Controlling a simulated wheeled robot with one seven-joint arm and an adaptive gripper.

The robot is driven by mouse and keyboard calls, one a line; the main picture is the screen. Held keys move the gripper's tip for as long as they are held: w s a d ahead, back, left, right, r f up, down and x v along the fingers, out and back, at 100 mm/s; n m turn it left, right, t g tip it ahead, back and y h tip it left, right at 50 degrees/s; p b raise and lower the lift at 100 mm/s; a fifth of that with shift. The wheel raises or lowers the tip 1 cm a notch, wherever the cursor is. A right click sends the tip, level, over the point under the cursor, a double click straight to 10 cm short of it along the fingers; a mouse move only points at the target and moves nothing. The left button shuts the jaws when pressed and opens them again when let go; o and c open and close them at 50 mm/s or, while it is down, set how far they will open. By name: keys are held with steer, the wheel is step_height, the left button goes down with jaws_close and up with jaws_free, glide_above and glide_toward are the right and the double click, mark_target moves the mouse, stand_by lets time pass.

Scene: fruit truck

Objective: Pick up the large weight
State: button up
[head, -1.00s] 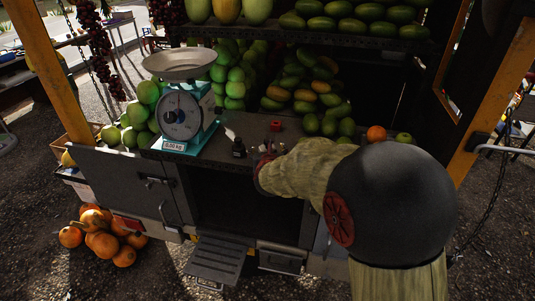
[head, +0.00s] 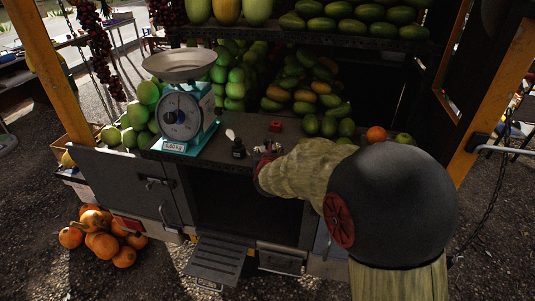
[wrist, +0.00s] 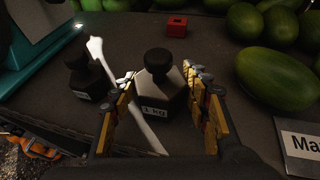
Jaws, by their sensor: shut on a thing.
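A dark weight with a round knob and a "1 KG" label (wrist: 160,85) stands upright on the dark counter in the wrist view. My gripper (wrist: 158,92) has its yellow-padded fingers on both sides of it, shut on it. In the head view my gripper (head: 268,149) is at the counter's front edge, and my arm partly hides the weight. A second dark knobbed weight (wrist: 85,76) stands to the left, apart from the gripper; it also shows in the head view (head: 238,149). Its label is too small to read.
A pale, thin object (wrist: 120,85) lies between the two weights, close to the left finger. A teal scale (head: 187,118) stands at the left. A small red block (wrist: 176,26) sits behind. Green fruit (wrist: 275,78) and a sign (wrist: 301,145) are at the right.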

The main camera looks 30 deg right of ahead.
jaws_close()
